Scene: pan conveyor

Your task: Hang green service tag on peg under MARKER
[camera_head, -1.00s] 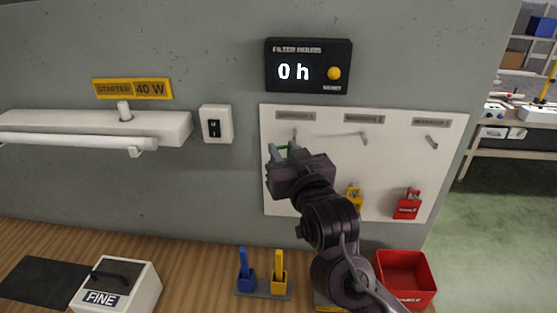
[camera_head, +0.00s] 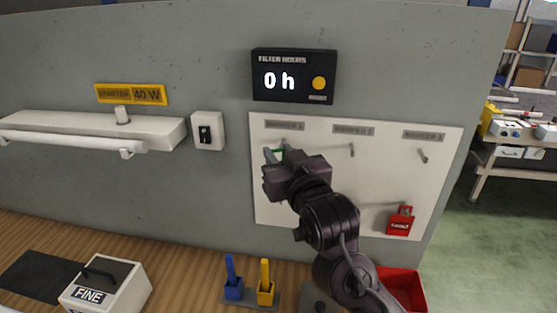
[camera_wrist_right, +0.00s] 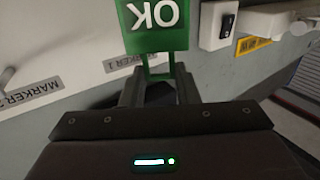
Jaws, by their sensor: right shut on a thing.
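The green service tag (camera_wrist_right: 152,25), a flat plate with white "OK" lettering, is between the fingers of my right gripper (camera_wrist_right: 157,82), which is shut on it. In the head view only a small bit of green (camera_head: 279,154) shows at the tips of my right gripper (camera_head: 273,156). The gripper is just below the MARKER 1 label (camera_head: 285,125), in front of the white board (camera_head: 375,190). The peg there is largely hidden, and I cannot tell whether the tag touches it. Bare pegs show under MARKER 2 (camera_head: 351,150) and MARKER 3 (camera_head: 422,155). My left gripper is out of view.
A red lock-shaped tag (camera_head: 400,222) hangs low on the board. A red bin (camera_head: 412,288), a holder with blue (camera_head: 233,280) and yellow (camera_head: 265,283) pieces, and a FINE box (camera_head: 112,285) stand on the bench. A FILTER HOURS display (camera_head: 294,76) is above the board.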

